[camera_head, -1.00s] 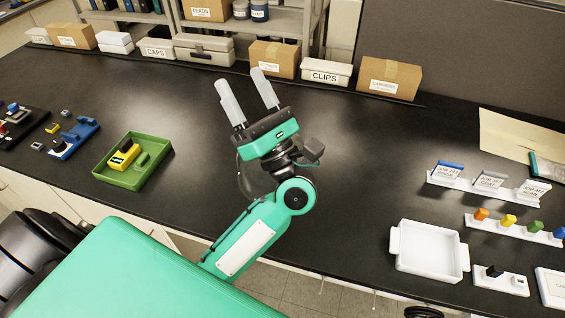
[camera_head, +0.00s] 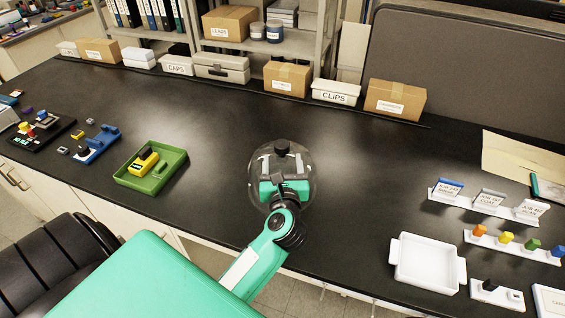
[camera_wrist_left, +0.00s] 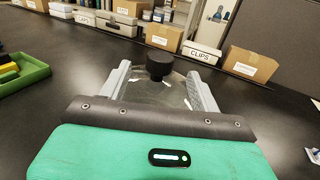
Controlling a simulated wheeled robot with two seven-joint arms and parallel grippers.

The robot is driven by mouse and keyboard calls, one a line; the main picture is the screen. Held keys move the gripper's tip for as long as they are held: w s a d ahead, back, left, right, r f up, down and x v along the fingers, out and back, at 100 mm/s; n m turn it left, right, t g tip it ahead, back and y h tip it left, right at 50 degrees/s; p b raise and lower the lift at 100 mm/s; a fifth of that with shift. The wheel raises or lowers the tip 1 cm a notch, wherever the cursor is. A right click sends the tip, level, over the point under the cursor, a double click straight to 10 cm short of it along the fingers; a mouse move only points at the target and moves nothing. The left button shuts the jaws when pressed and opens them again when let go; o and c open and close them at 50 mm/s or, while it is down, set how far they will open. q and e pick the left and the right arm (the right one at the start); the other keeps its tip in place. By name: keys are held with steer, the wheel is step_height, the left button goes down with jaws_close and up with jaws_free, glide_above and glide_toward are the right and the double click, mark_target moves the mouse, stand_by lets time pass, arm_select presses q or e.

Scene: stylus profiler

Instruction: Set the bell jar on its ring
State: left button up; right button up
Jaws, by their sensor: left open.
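The bell jar (camera_head: 256,192) is a clear glass dome with a black knob on top, over the middle of the bench in the head view. My left gripper (camera_head: 282,165) is open and overlaps the jar, its fingers seen through or against the glass. In the left wrist view the jar's black knob (camera_wrist_left: 160,66) stands between the two spread fingers, with clear glass below it. I cannot tell whether the fingers touch the glass or whether the jar rests on the bench. I cannot make out a ring. My right gripper is not in view.
A green tray (camera_head: 135,184) with a yellow device lies left. A white tray (camera_head: 427,279) and label racks (camera_head: 478,205) stand right. Boxes, including the CLIPS box (camera_head: 335,92), line the back. Dark bench around the jar is clear.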

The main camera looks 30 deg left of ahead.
mark_target(282, 150)
arm_select(q)
steer(key=shift+p+x, duration=0.3)
steer(key=shift+x, duration=0.95)
steer(key=shift+w+a+r, duration=0.1)
steer(key=shift+w+a, duration=0.05)
steer(key=shift+w, duration=0.1)
steer(key=p+x, duration=0.2)
steer(key=x, duration=0.2)
steer(key=shift+w+a+f+p, duration=0.2)
steer(key=shift+f+p, duration=0.1)
steer(key=shift+p, duration=0.1)
jaws_close()
